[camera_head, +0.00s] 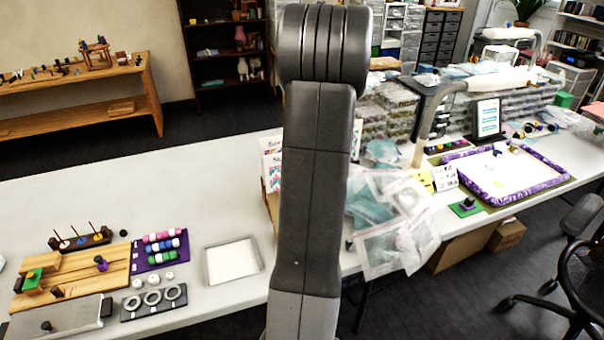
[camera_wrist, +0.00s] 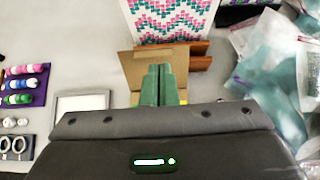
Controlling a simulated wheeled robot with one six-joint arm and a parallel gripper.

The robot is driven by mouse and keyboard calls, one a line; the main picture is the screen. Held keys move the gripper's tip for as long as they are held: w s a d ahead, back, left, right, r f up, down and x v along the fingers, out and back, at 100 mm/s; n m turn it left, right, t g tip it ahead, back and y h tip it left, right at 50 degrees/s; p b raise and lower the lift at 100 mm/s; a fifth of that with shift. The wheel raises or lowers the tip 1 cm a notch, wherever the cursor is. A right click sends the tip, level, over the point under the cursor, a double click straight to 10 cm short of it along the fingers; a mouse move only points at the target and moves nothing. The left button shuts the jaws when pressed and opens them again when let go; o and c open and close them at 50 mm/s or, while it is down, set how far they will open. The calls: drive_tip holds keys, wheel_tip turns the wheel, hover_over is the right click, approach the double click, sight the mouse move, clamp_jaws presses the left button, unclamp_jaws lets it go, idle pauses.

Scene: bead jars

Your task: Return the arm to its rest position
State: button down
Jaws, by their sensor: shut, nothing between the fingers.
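My arm (camera_head: 315,150) rises upright through the middle of the head view, its dark grey links covering the centre of the table. My gripper shows in the wrist view (camera_wrist: 158,72), its two green fingers together with nothing between them. The fingers point over a brown cardboard-like piece (camera_wrist: 135,68) beside a patterned bead chart (camera_wrist: 172,18); the height above them cannot be told. In the head view the gripper itself is hidden by the arm.
The white table (camera_head: 130,190) is bare at the back left. A white tray (camera_head: 208,278), a purple bead rack (camera_head: 138,265) and a wooden board (camera_head: 80,285) lie at the front left. Plastic bags (camera_head: 385,260) lie right of my arm, with a purple-edged tray (camera_head: 475,190) beyond.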

drive_tip(key=shift+s+d+r, duration=0.1)
drive_tip(key=shift+s+r, duration=0.05)
drive_tip(key=shift+r, duration=0.45)
drive_tip(key=shift+s+r, duration=0.15)
drive_tip(key=shift+r, duration=0.4)
